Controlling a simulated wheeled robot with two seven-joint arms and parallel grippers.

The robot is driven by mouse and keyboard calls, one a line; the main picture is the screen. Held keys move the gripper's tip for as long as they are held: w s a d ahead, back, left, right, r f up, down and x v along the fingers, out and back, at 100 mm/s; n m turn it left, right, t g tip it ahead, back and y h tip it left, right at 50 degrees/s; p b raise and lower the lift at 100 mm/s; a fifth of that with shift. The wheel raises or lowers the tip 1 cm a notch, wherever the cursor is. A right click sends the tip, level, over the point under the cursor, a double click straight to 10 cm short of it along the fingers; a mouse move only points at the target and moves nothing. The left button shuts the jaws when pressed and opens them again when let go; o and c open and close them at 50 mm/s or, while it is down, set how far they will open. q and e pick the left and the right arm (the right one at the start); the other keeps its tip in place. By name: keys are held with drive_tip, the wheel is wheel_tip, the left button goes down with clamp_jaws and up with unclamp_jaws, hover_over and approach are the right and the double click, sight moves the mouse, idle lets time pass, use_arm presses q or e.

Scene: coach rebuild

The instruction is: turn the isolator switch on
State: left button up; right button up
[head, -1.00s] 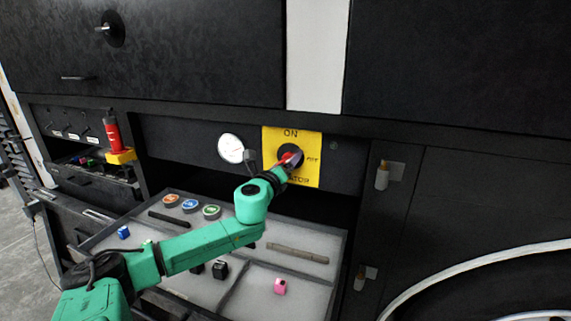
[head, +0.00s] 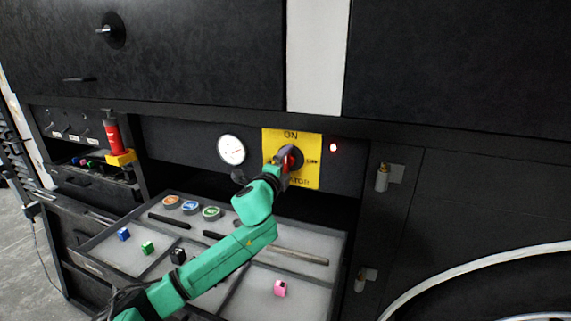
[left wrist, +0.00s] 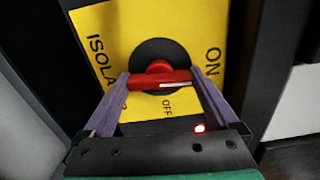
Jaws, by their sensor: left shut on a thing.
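The isolator switch has a yellow plate (head: 309,178) marked ON at the top and OFF at the right in the head view. Its red handle (head: 290,158) sits on a black disc. My left gripper (head: 284,163) is at the switch and partly covers the handle. In the left wrist view, the gripper's purple fingers (left wrist: 160,82) are shut on the two ends of the red handle (left wrist: 158,68). The handle lies along the ISOLATOR–ON line there, with its white mark toward ON. My right gripper is not in view.
A small red lamp (head: 333,147) glows right of the plate, and a round white gauge (head: 231,149) is at its left. Below is an open drawer (head: 311,297) with coloured cubes, discs and rods. A red cylinder (head: 112,134) stands at the left.

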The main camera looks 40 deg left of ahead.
use_arm(q)
drive_tip(key=shift+r+n, duration=0.2)
drive_tip(key=shift+n, duration=0.3)
drive_tip(key=o, duration=1)
drive_tip(key=shift+w+f, duration=0.1)
drive_tip(key=shift+w, duration=0.05)
drive_tip(key=shift+s+d+f, duration=0.1)
drive_tip(key=shift+s+f, duration=0.05)
drive_tip(key=shift+s, duration=0.05)
drive_tip(key=b+v, duration=0.3)
drive_tip(key=v, duration=1.1)
drive_tip(key=shift+s, duration=0.1)
